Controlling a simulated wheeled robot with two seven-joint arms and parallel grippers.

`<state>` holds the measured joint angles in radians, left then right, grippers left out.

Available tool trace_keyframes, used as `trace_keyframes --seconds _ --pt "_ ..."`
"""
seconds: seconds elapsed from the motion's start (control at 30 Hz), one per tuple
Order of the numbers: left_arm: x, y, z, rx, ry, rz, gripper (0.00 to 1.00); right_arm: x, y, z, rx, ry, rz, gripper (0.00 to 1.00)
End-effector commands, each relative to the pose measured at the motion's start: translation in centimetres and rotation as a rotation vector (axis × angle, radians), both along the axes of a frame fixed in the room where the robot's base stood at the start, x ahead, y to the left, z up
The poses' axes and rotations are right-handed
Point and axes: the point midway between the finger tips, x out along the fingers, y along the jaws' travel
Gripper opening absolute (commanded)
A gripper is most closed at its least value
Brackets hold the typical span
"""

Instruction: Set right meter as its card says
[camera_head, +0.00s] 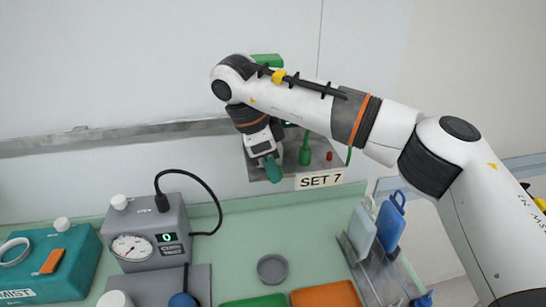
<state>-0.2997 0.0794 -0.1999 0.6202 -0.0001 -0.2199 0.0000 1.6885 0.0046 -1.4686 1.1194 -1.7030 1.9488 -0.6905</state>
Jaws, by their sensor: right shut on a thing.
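The card reading "SET 7" (320,180) is on the front edge of a grey wall unit (318,152). A green upright fitting (305,150) and a small red one (329,156) show on this unit. My right arm crosses in front and hides most of whatever meter is there, so no scale can be read. My right gripper (268,155) points down at the unit's left side, shut on a teal-green piece (273,169); I cannot tell which part it is. A green part (266,60) shows above my wrist. My left gripper is out of view.
On the green counter (235,245) stand a grey box with a dial and display reading 0 (150,235), a teal "MIST" box (55,262), a grey cup (272,268), green and orange trays (325,294), and a rack with blue items (390,225).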

Motion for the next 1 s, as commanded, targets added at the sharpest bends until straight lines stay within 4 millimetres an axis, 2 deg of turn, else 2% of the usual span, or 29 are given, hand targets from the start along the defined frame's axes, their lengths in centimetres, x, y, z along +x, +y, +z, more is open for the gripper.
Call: trace_keyframes --seconds 0.2,0.5,1.0 --pt "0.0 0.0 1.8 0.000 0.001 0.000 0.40 -0.4 0.6 -0.2 -0.203 -0.029 0.006 0.01" --pt "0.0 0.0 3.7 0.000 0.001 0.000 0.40 -0.5 0.9 -0.6 -0.412 -0.069 0.007 0.01" --pt "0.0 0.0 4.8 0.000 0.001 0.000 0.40 -0.5 1.0 -1.2 -0.538 -0.092 0.007 0.01"
